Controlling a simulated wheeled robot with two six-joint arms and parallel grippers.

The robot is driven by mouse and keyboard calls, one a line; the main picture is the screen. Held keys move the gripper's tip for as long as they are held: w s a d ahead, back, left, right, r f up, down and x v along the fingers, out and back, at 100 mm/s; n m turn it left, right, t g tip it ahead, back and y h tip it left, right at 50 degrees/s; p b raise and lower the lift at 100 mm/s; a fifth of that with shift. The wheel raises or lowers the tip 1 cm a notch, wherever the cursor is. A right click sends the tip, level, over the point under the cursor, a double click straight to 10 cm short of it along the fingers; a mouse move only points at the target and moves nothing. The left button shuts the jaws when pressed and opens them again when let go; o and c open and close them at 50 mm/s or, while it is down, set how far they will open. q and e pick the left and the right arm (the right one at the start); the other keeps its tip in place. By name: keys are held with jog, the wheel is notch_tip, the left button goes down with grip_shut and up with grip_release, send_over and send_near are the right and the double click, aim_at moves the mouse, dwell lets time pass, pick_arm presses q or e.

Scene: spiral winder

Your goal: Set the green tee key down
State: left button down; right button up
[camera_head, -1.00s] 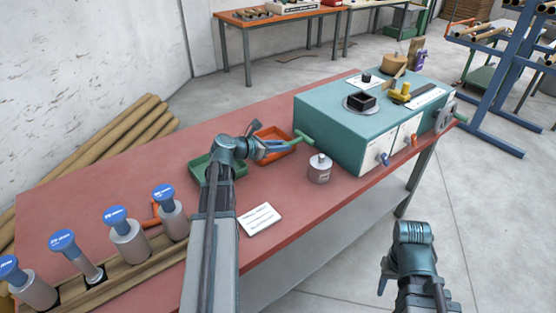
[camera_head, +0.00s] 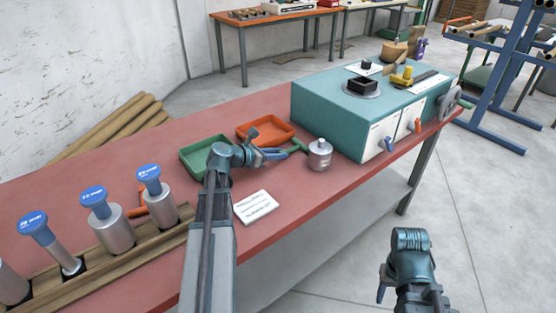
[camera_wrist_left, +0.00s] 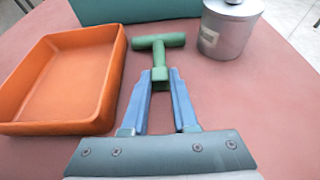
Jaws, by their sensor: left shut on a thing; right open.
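The green tee key (camera_wrist_left: 158,44) is in the fingers of my left gripper (camera_wrist_left: 161,85), its crossbar pointing away from the gripper. In the head view the key (camera_head: 298,146) shows just beyond my left gripper (camera_head: 283,153), between the orange tray and the metal canister. I cannot tell whether the key touches the red bench top (camera_head: 290,200). My right gripper (camera_head: 386,287) hangs low at the right, away from the bench, and is open and empty.
An orange tray (camera_wrist_left: 108,92) lies left of the key and a metal canister (camera_wrist_left: 229,30) stands right of it. A green tray (camera_head: 187,161), a white card (camera_head: 256,206) and a teal machine (camera_head: 325,108) are also on the bench. Several blue-topped cylinders stand at the left.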

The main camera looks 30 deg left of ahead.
pick_arm(q)
jog(key=shift+f, duration=0.15)
jog(key=c, duration=0.7)
grip_release()
jog(key=shift+r, duration=0.2)
